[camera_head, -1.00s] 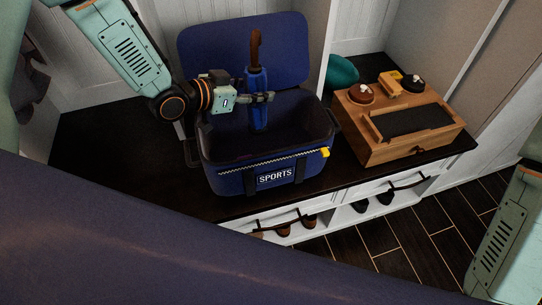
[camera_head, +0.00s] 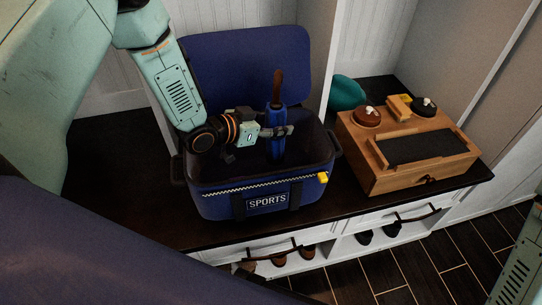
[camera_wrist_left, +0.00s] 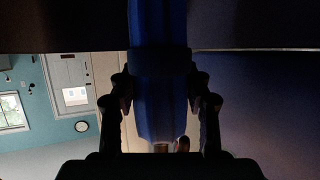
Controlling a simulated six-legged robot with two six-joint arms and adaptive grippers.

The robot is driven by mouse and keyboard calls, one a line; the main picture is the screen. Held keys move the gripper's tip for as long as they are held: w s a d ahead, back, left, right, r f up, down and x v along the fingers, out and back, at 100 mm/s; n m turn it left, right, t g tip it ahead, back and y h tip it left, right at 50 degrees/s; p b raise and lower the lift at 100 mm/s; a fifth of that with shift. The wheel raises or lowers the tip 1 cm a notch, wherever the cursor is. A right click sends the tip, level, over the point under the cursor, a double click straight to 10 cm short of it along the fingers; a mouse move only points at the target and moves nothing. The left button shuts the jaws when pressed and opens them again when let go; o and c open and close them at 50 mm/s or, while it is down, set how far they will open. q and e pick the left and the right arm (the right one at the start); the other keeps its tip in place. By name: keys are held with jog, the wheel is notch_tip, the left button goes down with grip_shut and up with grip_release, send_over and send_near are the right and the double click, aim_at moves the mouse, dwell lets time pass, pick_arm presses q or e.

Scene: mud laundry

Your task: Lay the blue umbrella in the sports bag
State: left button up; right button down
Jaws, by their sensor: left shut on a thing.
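The blue umbrella (camera_head: 277,119) has a brown handle and stands upright in the head view, handle up. My left gripper (camera_head: 283,131) is shut around its middle and holds it over the open sports bag (camera_head: 225,203). The umbrella's lower end is inside the bag's opening; I cannot tell whether it touches the bottom. In the left wrist view the umbrella (camera_wrist_left: 160,100) runs between the two fingers of my left gripper (camera_wrist_left: 160,85). The bag is dark blue with a "SPORTS" label, its lid (camera_head: 250,70) raised behind. My right gripper is not in view.
The bag stands on a dark bench (camera_head: 130,205). To its right is a wooden shoe-care box (camera_head: 395,175) with brushes and a dark pad on top. A teal rounded thing (camera_head: 347,93) sits behind. Shoes (camera_head: 363,237) stand in cubbies below the bench.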

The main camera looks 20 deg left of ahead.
aim_at(268, 142)
pick_arm(q)
jog(key=f, duration=0.2)
jog(key=shift+w+d+f+b, duration=0.15)
jog(key=shift+w+f+b, duration=0.05)
jog(key=shift+f+b, duration=0.15)
jog(key=f+b, duration=0.1)
jog(key=f, duration=0.2)
jog(key=shift+s+f, duration=0.15)
jog(key=shift+s, duration=0.05)
jog(key=shift+f, duration=0.3)
jog(key=shift+w, duration=0.2)
jog(key=shift+s, duration=0.15)
jog(key=o, duration=1.4)
jog(key=shift+f, duration=0.15)
jog(key=shift+c, duration=0.2)
